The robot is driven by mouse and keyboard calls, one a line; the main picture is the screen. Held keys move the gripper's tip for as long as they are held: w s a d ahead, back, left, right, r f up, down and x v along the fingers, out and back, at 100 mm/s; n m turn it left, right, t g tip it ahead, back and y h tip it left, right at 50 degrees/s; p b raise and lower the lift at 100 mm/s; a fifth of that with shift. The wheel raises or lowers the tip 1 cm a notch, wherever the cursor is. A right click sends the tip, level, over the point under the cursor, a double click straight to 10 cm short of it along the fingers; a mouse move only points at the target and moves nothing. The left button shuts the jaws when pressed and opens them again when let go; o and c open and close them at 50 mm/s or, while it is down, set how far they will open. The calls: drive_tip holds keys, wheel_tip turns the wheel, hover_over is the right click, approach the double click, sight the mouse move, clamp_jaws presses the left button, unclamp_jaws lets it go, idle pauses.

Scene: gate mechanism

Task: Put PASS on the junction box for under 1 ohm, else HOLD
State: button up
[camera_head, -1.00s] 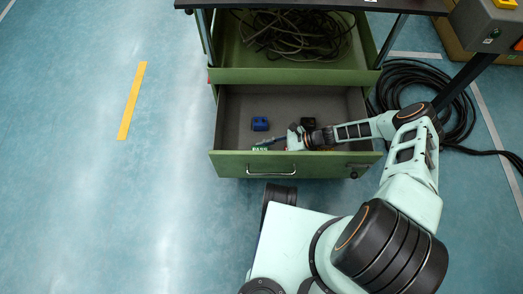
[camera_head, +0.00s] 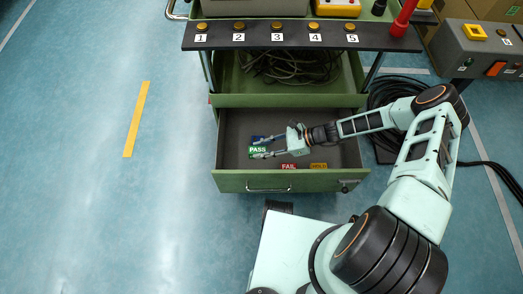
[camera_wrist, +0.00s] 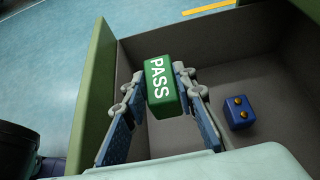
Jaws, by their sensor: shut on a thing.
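The green PASS block (camera_head: 258,151) is between the fingers of my gripper (camera_head: 262,147), above the open drawer (camera_head: 345,130). In the wrist view the PASS block (camera_wrist: 162,88) shows its white lettering, with a finger on each side, and my gripper (camera_wrist: 162,92) is shut on it. A red FAIL block (camera_head: 289,167) and an orange block (camera_head: 318,167), its label too small to read surely, lie near the drawer's front wall. The junction box and any ohm reading cannot be made out.
A blue block with two brass studs (camera_wrist: 240,110) lies in the drawer; my gripper partly covers it in the head view. A black shelf edge with buttons numbered 1 to 5 (camera_head: 290,36) stands above. Coiled cable (camera_head: 385,92) lies on the floor at right.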

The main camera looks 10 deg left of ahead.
sight(261, 150)
wheel_tip(261, 150, up, 14)
drive_tip(key=p, duration=0.9)
drive_tip(key=shift+f, duration=0.15)
